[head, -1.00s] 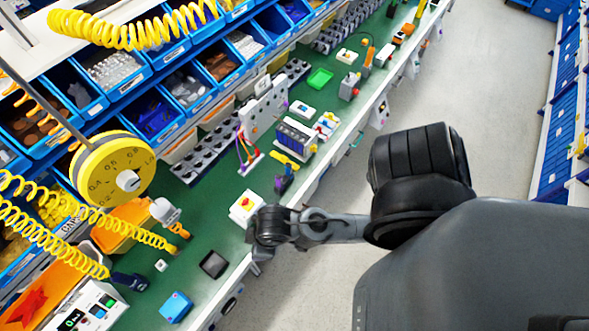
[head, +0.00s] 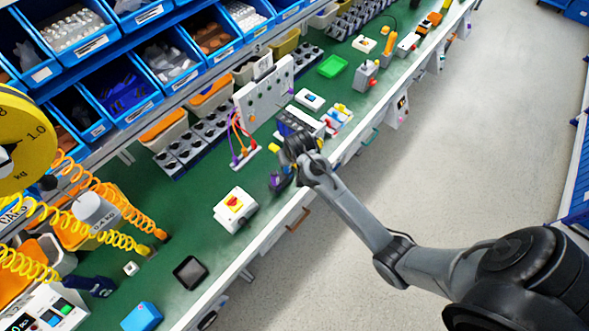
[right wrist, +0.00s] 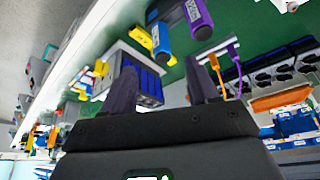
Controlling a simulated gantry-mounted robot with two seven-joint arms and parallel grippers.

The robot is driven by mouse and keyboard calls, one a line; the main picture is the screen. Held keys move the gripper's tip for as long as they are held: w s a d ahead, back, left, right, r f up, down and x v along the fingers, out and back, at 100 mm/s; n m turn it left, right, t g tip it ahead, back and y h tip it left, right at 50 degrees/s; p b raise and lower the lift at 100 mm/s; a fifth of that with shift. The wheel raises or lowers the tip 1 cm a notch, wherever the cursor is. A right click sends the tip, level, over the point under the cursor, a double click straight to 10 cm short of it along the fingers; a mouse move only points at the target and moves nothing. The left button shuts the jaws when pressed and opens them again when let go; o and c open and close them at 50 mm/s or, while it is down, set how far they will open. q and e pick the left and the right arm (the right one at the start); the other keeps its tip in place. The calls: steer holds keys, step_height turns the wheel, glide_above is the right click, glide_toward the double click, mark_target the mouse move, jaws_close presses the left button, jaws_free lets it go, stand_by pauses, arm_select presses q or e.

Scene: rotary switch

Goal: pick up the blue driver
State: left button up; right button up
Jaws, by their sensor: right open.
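In the right wrist view a blue-handled driver (right wrist: 161,40) stands at the top middle. A yellow-handled tool (right wrist: 142,37) is on its left and a purple-handled one (right wrist: 197,17) on its right. The three sit close together. My right gripper (right wrist: 161,82) is open, with nothing between its fingers; in the picture the blue handle lies beyond the gap between them. In the head view my right gripper (head: 298,152) is over the bench by the tool cluster (head: 278,182), which it partly hides. I cannot clearly separate the blue driver there. My left gripper is not in view.
A white box with a red-yellow rotary switch (head: 236,209) stands nearer on the green bench. A grey panel with hanging cables (head: 262,100) stands behind the gripper. Blue bins (head: 165,60) line the back. The bench around the black square (head: 190,272) is fairly clear.

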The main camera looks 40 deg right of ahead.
steer(key=x, duration=0.9)
steer(key=shift+w, duration=0.4)
steer(key=shift+w+d+f+b, duration=0.15)
steer(key=shift+f+b, duration=0.15)
steer(key=shift+f, duration=0.15)
steer(key=shift+c, duration=0.3)
steer(key=c, duration=1)
step_height(320, 180, up, 10)
steer(key=shift+r, duration=0.1)
